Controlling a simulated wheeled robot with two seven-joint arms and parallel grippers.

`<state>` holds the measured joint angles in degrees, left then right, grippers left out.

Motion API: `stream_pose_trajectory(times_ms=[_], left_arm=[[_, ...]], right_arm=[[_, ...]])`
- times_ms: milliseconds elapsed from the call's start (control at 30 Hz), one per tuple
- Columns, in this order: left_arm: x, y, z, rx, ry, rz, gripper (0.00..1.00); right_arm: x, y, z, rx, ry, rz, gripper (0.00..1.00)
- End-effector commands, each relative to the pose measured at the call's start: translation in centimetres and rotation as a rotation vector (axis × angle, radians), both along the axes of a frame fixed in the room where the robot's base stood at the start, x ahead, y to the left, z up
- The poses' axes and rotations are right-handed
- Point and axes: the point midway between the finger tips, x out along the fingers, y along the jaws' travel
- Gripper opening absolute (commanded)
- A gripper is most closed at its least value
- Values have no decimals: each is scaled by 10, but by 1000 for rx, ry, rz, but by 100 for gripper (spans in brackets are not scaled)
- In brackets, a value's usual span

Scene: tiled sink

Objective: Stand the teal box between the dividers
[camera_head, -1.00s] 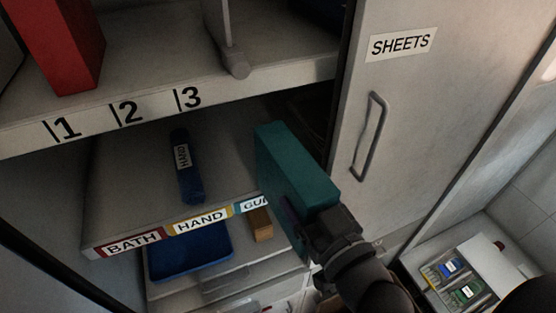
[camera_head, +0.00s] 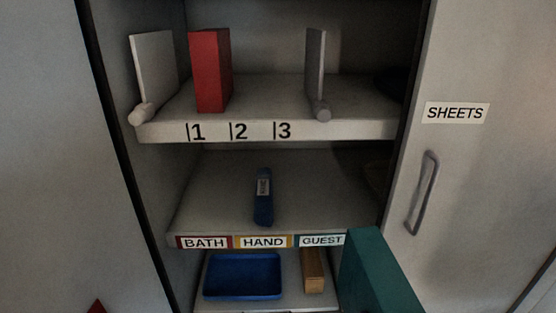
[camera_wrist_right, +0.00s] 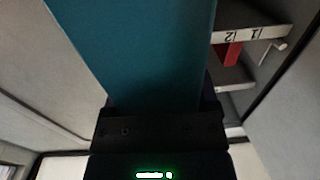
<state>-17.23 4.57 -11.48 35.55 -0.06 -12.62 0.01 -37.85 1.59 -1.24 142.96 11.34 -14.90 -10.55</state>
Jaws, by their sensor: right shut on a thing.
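The teal box (camera_head: 376,272) stands at the lower right of the head view, in front of the cabinet and apart from the shelves. It fills much of the right wrist view (camera_wrist_right: 140,45), where my right gripper (camera_wrist_right: 155,112) is shut on it. Two grey dividers stand on the top shelf: a left one (camera_head: 153,68) and a right one (camera_head: 316,62). A red box (camera_head: 210,70) stands upright between them, nearer the left one. The shelf edge (camera_head: 350,130) carries the marks 1, 2 and 3. My left gripper is out of view.
The middle shelf (camera_head: 215,200) holds a dark blue rolled item (camera_head: 263,198). Below are a blue tray (camera_head: 243,276) and a wooden block (camera_head: 313,270). The SHEETS door (camera_head: 455,150) with its handle (camera_head: 422,193) stands at the right. The top shelf is clear between red box and right divider.

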Motion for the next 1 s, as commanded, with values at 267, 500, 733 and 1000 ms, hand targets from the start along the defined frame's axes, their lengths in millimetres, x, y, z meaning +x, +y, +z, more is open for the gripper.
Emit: stream_pose_trajectory(times_ms=[267,500,733,1000], left_arm=[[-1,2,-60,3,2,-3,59],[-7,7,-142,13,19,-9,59],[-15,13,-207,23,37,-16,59],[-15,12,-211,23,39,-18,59]], right_arm=[[9,1,-60,-1,-7,-23,0],[23,4,-145,-1,-5,-54,0],[37,8,-213,2,1,-80,0],[40,9,-217,1,0,-85,0]])
